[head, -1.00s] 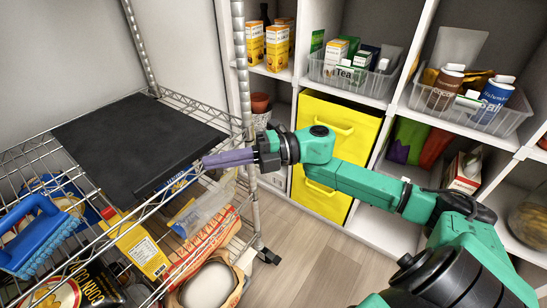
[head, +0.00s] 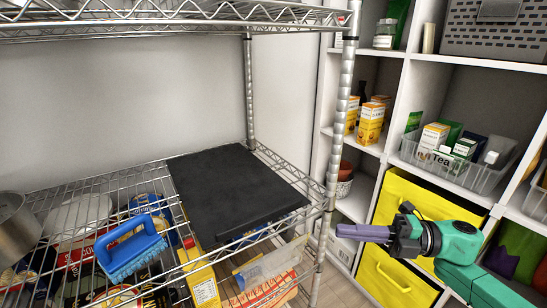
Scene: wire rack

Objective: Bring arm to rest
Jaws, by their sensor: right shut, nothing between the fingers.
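My right gripper (head: 362,232) shows at the right of the head view. Its purple fingers are together with nothing between them, and they point left toward the wire rack's front post (head: 337,150). The wire rack (head: 95,186) fills the left and middle of the view. A flat black board (head: 237,190) lies on its middle shelf, left of the gripper and apart from it. My green right arm (head: 480,285) reaches in from the lower right. My left gripper is not in view.
A blue scrub brush (head: 130,250) lies on the rack's shelf. Packaged food, including a yellow box (head: 203,285), sits below. Behind the gripper, a white cubby shelf (head: 425,185) holds yellow drawers (head: 405,200) and a clear bin of tea boxes (head: 455,172).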

